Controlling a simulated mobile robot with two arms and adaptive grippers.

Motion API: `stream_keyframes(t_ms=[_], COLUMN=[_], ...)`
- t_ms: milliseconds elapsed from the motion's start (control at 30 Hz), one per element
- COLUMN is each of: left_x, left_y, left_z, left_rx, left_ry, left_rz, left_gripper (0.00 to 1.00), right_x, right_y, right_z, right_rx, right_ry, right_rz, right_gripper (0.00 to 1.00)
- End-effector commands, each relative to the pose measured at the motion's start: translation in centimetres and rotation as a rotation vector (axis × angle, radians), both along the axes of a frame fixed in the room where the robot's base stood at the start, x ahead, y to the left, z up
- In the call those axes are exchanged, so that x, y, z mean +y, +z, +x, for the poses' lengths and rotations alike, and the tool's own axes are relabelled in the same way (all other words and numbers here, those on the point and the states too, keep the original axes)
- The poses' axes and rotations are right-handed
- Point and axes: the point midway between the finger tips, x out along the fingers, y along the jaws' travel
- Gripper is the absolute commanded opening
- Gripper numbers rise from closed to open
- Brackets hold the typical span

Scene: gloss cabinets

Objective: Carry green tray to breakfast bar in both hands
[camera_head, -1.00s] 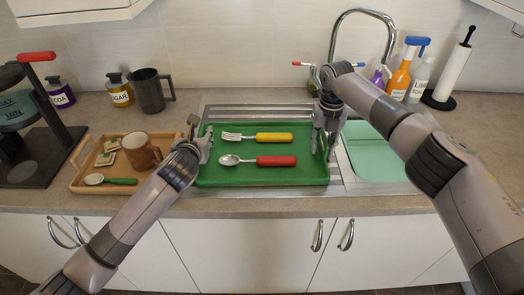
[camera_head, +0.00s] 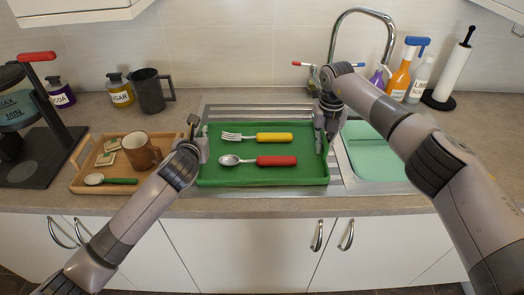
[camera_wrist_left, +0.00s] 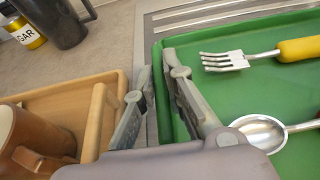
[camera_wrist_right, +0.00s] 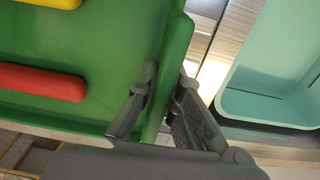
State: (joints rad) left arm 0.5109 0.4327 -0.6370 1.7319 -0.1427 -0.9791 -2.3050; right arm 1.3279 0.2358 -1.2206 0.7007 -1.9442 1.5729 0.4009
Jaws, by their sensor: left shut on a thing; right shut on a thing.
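The green tray (camera_head: 225,172) sits over the metal drainer beside the sink. On it lie a fork with a yellow handle (camera_head: 273,138) and a spoon with a red handle (camera_head: 276,160). My left gripper (camera_head: 201,150) is shut on the tray's left rim. In the left wrist view its fingers (camera_wrist_left: 160,105) straddle the rim of the tray (camera_wrist_left: 290,95). My right gripper (camera_head: 322,142) is shut on the tray's right rim. In the right wrist view its fingers (camera_wrist_right: 155,110) have the rim of the tray (camera_wrist_right: 110,55) between them.
A wooden tray (camera_head: 80,178) with a brown mug (camera_head: 141,151) stands close on the left. The green sink basin (camera_head: 375,155) is on the right, with the tap (camera_head: 362,12) behind. A dark jug (camera_head: 150,91) and several bottles stand at the back.

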Motion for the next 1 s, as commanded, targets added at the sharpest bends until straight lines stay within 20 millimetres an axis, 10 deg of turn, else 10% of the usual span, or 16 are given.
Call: stream_keyframes(t_ms=[1000], left_x=[0.0], left_y=[2.5], left_z=[0.0], left_rx=[-0.003], left_ry=[-0.001], left_rz=[-0.001], left_gripper=[0.0], right_x=[0.0], right_y=[2.5], right_z=[0.1], right_rx=[-0.002], right_ry=[-0.001], right_rz=[0.0], right_gripper=[0.0])
